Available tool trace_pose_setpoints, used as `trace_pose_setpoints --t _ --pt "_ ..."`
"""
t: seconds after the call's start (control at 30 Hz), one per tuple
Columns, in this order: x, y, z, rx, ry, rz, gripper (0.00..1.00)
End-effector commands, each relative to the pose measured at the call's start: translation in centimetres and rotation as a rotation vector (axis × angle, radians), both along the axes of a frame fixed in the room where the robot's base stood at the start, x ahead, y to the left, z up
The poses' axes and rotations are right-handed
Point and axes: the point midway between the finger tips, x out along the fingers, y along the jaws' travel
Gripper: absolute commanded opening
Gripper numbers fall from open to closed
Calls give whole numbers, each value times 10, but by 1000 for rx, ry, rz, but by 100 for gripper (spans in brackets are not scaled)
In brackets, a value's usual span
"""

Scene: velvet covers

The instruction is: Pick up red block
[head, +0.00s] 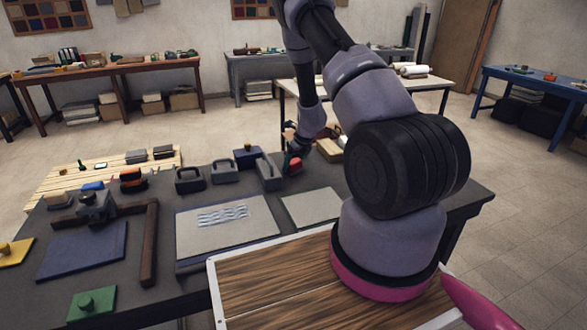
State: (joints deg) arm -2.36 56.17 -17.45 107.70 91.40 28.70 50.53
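A small red block (295,166) shows at the far side of the dark grey table, just right of a grey box. My gripper (292,158) points down right at it, and its fingers are small and dark in this view. They overlap the block in the picture. I cannot tell whether they are around it, touching it or just behind it, nor whether they are open or shut. Part of the block may be hidden by the fingers.
Grey boxes with handles (224,171) and a dark blue box (247,157) stand left of the gripper. A grey board (312,207) lies in front. A brown angled bar (149,240), a blue mat (80,252) and a green piece (92,303) lie further left.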

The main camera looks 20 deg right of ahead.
Motion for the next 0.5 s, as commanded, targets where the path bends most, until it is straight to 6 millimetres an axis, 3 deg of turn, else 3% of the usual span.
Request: trace_pose_setpoints --t 0.03,0.07,0.27,0.5 --pt "0 0 0 0 -1 0 22" --pt "0 0 0 0 -1 0 13" --pt "1 0 4 0 -2 0 12" --pt "1 0 43 0 -6 3 12"
